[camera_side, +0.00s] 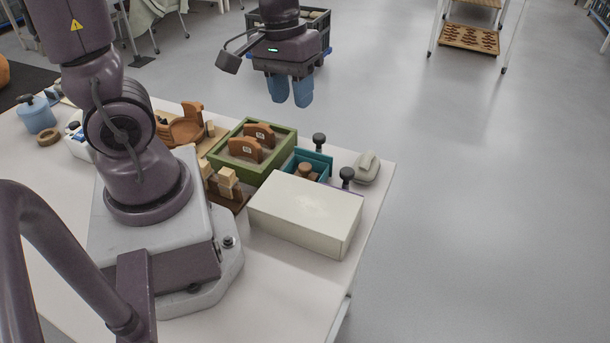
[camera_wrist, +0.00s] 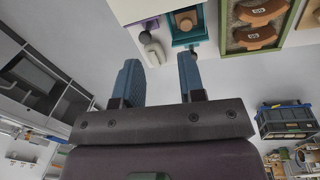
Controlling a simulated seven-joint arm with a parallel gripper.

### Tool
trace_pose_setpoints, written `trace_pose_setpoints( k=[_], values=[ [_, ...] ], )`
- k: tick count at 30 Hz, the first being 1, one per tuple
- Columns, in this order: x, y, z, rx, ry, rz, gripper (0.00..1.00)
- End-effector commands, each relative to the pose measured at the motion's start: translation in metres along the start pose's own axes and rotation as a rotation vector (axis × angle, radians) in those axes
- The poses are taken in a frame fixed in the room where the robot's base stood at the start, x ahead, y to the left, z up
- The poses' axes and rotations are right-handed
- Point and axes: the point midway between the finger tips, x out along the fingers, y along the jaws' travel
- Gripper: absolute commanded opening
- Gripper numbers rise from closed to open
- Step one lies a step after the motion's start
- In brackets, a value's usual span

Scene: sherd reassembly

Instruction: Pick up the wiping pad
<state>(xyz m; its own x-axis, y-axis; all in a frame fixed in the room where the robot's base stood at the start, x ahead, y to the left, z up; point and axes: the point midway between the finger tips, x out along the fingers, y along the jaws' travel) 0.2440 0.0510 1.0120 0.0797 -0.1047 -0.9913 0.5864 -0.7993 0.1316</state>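The wiping pad (camera_side: 366,168) looks like a pale grey-green block with a raised grip on top. It lies at the table's far right corner, beside a black knob. In the wrist view the pad (camera_wrist: 153,51) shows pale beyond the fingers, partly between them. My gripper (camera_side: 291,97) is in the air, above and to the left of the pad in the side view and well apart from it. Its two blue fingers (camera_wrist: 160,78) stand apart with nothing between them.
A white box (camera_side: 305,213) stands in front of the pad. A teal tray (camera_side: 290,163) with a round brown piece and a green tray (camera_side: 226,160) with brown sherds lie to the left. Black knobs (camera_side: 346,176) (camera_side: 319,141) stand close by. Open floor lies beyond the table edge.

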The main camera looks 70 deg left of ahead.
Motion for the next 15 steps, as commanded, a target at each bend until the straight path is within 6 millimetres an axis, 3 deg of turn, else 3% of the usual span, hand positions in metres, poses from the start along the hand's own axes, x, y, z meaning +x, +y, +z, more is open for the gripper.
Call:
trace_pose_setpoints(
  k=[3,9,15],
  values=[
    [0.036,-0.017,-0.021,-0.332,-0.073,-0.030,0.37],
    [0.082,-0.044,-0.050,-0.906,-0.087,-0.081,0.37],
    [0.085,-0.046,-0.070,-1.243,-0.025,-0.039,0.37]
  ],
)
